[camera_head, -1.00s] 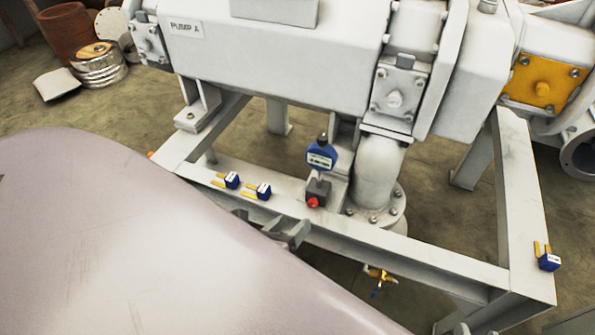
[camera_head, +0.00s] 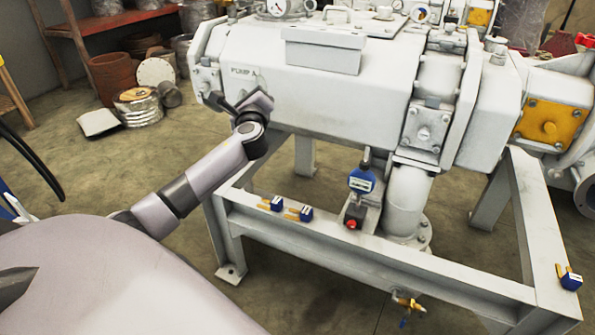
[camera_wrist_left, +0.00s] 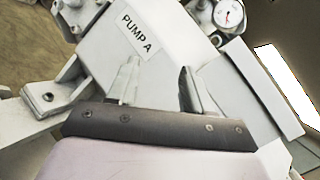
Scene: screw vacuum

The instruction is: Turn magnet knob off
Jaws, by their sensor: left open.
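The knob does not show in the wrist view. My right gripper is not in view.
The white pump (camera_head: 330,95) fills the middle of the head view. Small blue blocks with yellow prongs (camera_head: 305,214) lie on the frame beam (camera_head: 330,255), and another (camera_head: 570,280) sits at the right corner. A vertical white pipe (camera_head: 405,200) stands right of the gauge.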

